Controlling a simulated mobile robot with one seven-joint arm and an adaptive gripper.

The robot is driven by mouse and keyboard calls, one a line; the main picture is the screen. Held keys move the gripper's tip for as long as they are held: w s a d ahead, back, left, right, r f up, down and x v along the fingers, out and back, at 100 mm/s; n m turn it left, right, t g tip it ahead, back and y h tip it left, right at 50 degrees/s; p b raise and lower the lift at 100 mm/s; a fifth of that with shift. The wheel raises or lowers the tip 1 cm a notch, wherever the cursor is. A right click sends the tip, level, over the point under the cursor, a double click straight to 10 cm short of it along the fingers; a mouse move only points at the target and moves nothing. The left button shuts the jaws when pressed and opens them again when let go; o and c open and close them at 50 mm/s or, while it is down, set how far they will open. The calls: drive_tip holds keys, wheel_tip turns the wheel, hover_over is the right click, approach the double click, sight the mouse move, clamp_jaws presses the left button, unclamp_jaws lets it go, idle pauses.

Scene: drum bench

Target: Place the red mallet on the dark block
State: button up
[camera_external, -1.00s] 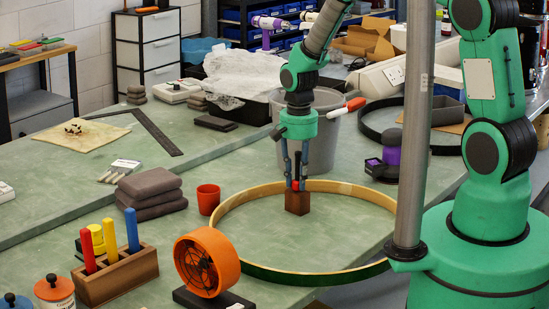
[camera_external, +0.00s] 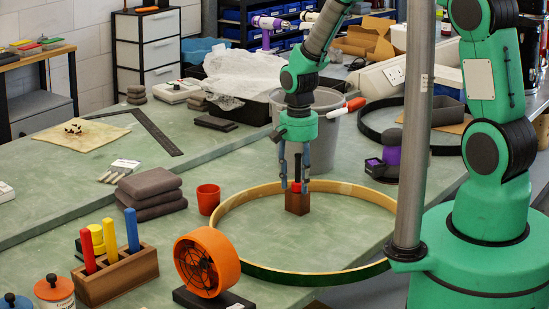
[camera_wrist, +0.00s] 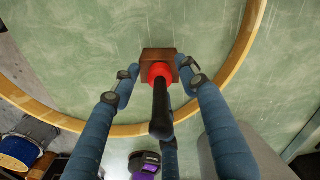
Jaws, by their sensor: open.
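The red mallet (camera_external: 296,187) stands upright on the dark block (camera_external: 297,204), its red head down on the block's top and its dark handle pointing up. In the wrist view the red head (camera_wrist: 160,71) covers part of the block (camera_wrist: 148,54), and the black handle (camera_wrist: 161,112) points toward the camera. My gripper (camera_external: 294,186) is open, its blue fingers on either side of the mallet with gaps visible in the wrist view (camera_wrist: 158,69).
A large wooden hoop (camera_external: 362,190) lies on the green bench around the block. A grey bucket (camera_external: 322,150) stands behind my gripper.

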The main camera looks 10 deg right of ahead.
sight(298, 153)
wheel_tip(298, 153, up, 12)
drive_tip(key=shift+r+p, duration=0.1)
drive_tip(key=shift+p, duration=0.2)
idle(0.3)
idle(0.6)
drive_tip(key=shift+d+r, duration=0.25)
drive_tip(key=shift+r, duration=0.2)
drive_tip(key=s+d+r+t, duration=0.1)
drive_tip(key=s+d+r, duration=0.2)
drive_tip(key=d+r, duration=0.8)
drive_tip(key=s+d+r+t, duration=0.2)
drive_tip(key=s+d+r, duration=0.2)
drive_tip(key=d+r, duration=0.65)
drive_tip(key=s+d+r+t, duration=0.1)
drive_tip(key=s+d+r, duration=0.3)
drive_tip(key=s, duration=0.5)
drive_tip(key=s+d+r+n+t, duration=0.1)
drive_tip(key=s+d+r, duration=0.4)
drive_tip(key=s+d, duration=0.2)
drive_tip(key=shift+s+d+n+t, duration=0.3)
drive_tip(key=shift+s, duration=0.6)
